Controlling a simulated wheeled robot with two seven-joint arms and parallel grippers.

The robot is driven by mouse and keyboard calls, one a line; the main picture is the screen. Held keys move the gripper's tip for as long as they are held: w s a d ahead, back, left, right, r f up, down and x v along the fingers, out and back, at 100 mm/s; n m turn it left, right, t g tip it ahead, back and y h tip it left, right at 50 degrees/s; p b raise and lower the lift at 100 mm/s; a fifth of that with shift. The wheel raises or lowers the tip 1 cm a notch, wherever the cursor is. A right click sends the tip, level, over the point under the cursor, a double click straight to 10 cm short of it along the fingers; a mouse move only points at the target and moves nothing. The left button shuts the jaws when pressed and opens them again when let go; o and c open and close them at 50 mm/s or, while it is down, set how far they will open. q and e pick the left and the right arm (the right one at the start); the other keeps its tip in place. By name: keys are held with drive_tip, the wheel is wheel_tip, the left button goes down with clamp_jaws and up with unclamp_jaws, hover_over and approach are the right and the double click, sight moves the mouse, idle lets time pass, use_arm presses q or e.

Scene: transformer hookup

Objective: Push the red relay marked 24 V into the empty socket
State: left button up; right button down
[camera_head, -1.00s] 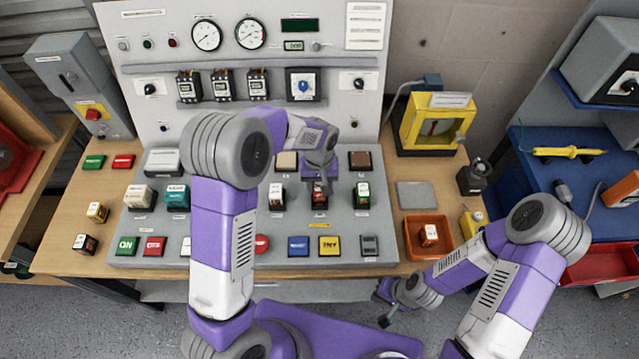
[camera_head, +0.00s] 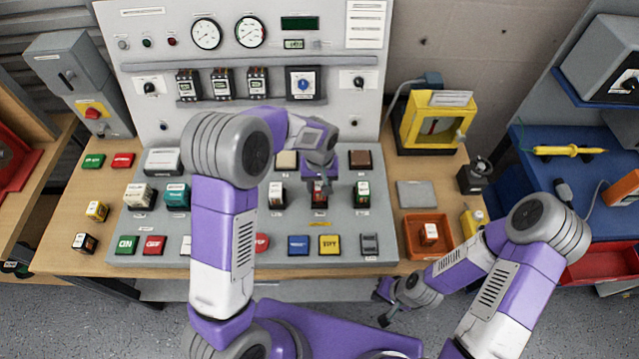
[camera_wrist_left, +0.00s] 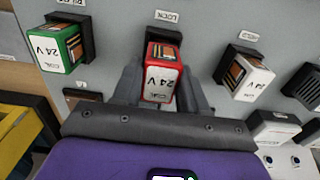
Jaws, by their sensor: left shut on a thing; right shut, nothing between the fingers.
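The red relay (camera_wrist_left: 162,75), with a white face marked 24 V, sits between the fingers of my left gripper (camera_wrist_left: 161,92) in the left wrist view. Its inner end is at the dark socket (camera_wrist_left: 163,36) below a small label; how deep it sits I cannot tell. In the head view the relay (camera_head: 320,200) shows in the middle of the sloped panel, under my left gripper (camera_head: 320,182), which covers part of it. My right gripper (camera_head: 384,308) is shut and empty, low in front of the bench's front edge.
A green 24 V relay (camera_wrist_left: 57,47) and a white 24 V relay (camera_wrist_left: 245,77) sit in sockets on either side. An orange tray (camera_head: 408,250) with a relay stands right of the panel. A yellow device (camera_head: 412,130) stands behind it. Coloured buttons line the panel's front.

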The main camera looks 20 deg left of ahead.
use_arm(q)
drive_tip(key=shift+f+b, duration=0.95)
drive_tip(key=shift+f, duration=0.4)
drive_tip(key=o, duration=1.1)
drive_tip(key=shift+o, duration=0.2)
drive_tip(key=shift+r, duration=0.1)
drive_tip(key=shift+r+p, duration=1.95)
drive_tip(key=shift+r, duration=0.55)
drive_tip(key=shift+r+p, duration=0.35)
drive_tip(key=shift+r, duration=3.4)
